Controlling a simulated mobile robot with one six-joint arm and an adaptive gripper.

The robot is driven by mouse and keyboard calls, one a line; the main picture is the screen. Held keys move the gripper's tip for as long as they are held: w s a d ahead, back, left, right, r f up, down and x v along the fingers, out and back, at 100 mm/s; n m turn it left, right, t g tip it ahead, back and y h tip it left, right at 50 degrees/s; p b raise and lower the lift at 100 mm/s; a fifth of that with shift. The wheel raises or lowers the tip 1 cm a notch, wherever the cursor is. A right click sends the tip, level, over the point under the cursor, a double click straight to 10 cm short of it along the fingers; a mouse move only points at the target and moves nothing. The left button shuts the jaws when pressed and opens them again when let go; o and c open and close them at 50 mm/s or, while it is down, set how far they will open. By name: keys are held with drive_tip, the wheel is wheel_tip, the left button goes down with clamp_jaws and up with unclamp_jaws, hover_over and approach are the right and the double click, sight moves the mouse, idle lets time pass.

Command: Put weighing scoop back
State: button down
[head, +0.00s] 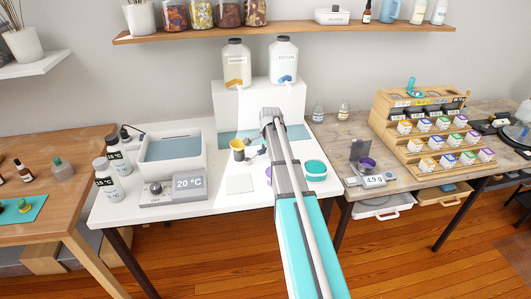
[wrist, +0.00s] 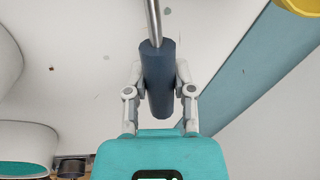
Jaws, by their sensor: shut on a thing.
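My gripper (wrist: 159,88) is shut on a dark blue, rounded handle (wrist: 158,98) in the wrist view. A thin metal shaft (wrist: 154,22) runs from the handle out of the top of the picture. I take this to be the weighing scoop; its far end is out of view. The handle sits between both fingers, over the white table top. In the head view my arm hides most of the gripper and the held tool. The scale (head: 375,181) at right reads 4.9 g and carries a purple cup (head: 367,163).
Two jugs (head: 284,60) stand on a white block behind. A wooden rack (head: 425,130) of small labelled boxes stands at right. A water bath (head: 172,155) stands at left.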

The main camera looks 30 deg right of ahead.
drive_tip(key=shift+f, duration=0.15)
drive_tip(key=shift+c, duration=2.3)
unclamp_jaws()
drive_tip(key=shift+r, duration=0.2)
wheel_tip(320, 180, up, 12)
drive_tip(key=s+p, duration=0.2)
drive_tip(key=p, duration=0.9)
drive_tip(key=shift+s+p, duration=0.15)
drive_tip(key=shift+p, duration=0.25)
drive_tip(key=shift+d+f, duration=0.1)
